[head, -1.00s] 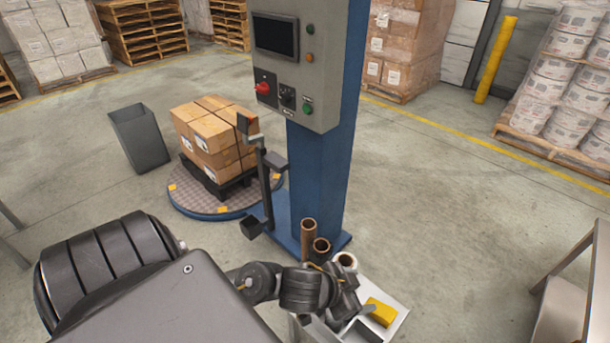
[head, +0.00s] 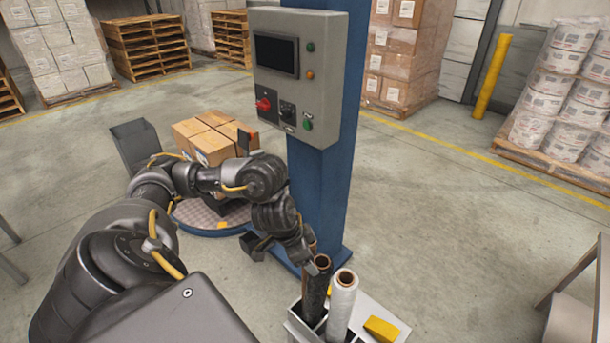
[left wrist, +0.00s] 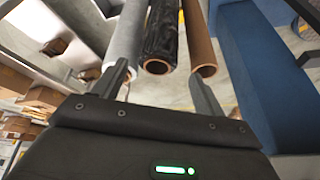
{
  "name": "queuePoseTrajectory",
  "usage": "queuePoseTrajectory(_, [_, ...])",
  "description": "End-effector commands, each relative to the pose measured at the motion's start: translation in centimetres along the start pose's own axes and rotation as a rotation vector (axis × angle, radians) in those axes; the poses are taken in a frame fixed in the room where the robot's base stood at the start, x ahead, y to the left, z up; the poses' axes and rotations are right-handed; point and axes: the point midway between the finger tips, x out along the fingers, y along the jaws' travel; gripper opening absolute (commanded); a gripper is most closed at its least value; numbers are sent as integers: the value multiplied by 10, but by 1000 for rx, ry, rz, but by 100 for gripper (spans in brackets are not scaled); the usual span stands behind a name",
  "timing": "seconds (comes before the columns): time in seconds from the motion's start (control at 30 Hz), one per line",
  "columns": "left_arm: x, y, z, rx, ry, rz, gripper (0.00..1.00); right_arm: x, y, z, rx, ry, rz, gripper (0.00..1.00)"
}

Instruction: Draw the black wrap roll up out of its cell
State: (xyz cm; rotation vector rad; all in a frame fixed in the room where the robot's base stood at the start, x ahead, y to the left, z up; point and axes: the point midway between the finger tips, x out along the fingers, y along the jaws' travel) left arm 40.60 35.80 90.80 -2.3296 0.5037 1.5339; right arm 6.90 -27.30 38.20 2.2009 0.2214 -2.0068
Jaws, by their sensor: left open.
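The black wrap roll (head: 315,292) stands upright in a cell of the grey metal holder (head: 372,306), its brown core showing on top. A white roll (head: 342,300) stands beside it, and a brown roll (head: 309,236) is partly hidden behind my arm. My left gripper (head: 308,262) is at the black roll's upper end. In the left wrist view, my left gripper (left wrist: 158,70) is open, with the black roll's end (left wrist: 160,40) lined up between its fingertips. The white roll (left wrist: 125,42) is by one finger, the brown roll (left wrist: 199,42) by the other. My right gripper is not seen.
A blue column (head: 318,195) with a grey control box (head: 300,90) rises close behind the holder. A yellow block (head: 381,328) lies on the holder's right part. Boxes (head: 212,140) stand on a turntable at left. Floor to the right is open.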

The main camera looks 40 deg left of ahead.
Motion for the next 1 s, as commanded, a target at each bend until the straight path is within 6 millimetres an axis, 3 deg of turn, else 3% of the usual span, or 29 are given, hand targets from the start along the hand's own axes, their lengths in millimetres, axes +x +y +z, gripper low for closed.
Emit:
queuePoseTrajectory(0.3, [59,1,2,-2,-2,2,71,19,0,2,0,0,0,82])
queuePoseTrajectory(0.5, [86,1,1,-2,-1,1,71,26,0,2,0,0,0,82])
queuePoseTrajectory(0.7, [97,1,1,0,-1,1,71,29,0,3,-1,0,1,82])
queuePoseTrajectory(1.0, [98,1,1,1,0,0,70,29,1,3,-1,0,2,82])
